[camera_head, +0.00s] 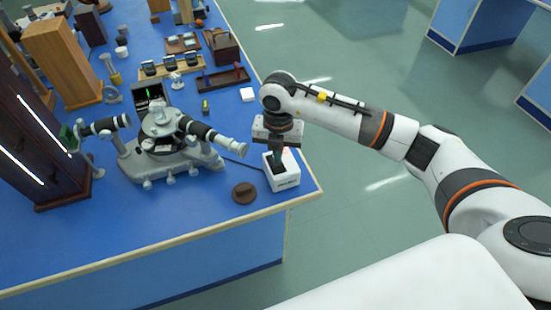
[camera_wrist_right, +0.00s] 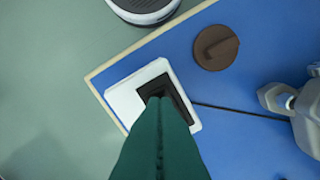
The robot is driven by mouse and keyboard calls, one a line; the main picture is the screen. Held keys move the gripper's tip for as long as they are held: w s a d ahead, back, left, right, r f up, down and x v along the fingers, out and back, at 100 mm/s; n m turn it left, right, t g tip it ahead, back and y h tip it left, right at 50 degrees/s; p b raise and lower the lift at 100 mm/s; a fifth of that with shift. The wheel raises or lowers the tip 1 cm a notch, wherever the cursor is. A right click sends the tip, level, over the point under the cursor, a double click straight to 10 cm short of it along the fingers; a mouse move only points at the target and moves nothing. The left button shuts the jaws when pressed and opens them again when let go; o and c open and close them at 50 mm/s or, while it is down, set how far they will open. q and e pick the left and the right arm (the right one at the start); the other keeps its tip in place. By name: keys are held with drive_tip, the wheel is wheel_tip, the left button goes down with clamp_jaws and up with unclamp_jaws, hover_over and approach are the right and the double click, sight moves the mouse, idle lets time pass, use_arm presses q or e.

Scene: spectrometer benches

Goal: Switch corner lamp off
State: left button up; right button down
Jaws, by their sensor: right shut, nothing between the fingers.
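A white switch box (camera_head: 283,178) with a black rocker (camera_wrist_right: 180,95) on top sits at the near right corner of the blue bench. It also shows in the right wrist view (camera_wrist_right: 122,100). My right gripper (camera_head: 276,172) points down onto the box, its green fingers shut and empty. In the right wrist view the fingertips (camera_wrist_right: 158,101) overlap the rocker and hide part of it; I cannot tell whether they touch it. A dark tall housing (camera_head: 30,130) at the left shows bright white strips. No object is clearly recognizable as the corner lamp. My left gripper is out of view.
A grey spectrometer (camera_head: 165,140) with black telescopes stands left of the box. A brown round knobbed piece (camera_head: 244,192) lies beside the box. A dark cable (camera_wrist_right: 235,110) runs from the box towards the instrument. Trays and small items fill the back; open floor lies right.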

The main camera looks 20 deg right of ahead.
drive_tip(key=shift+f+b, duration=0.75)
drive_tip(key=shift+f, duration=0.25)
idle(0.8)
drive_tip(key=shift+r, duration=0.15)
drive_tip(key=shift+r+p, duration=2.4)
drive_tip(key=shift+r, duration=1.05)
drive_tip(key=shift+f, duration=0.1)
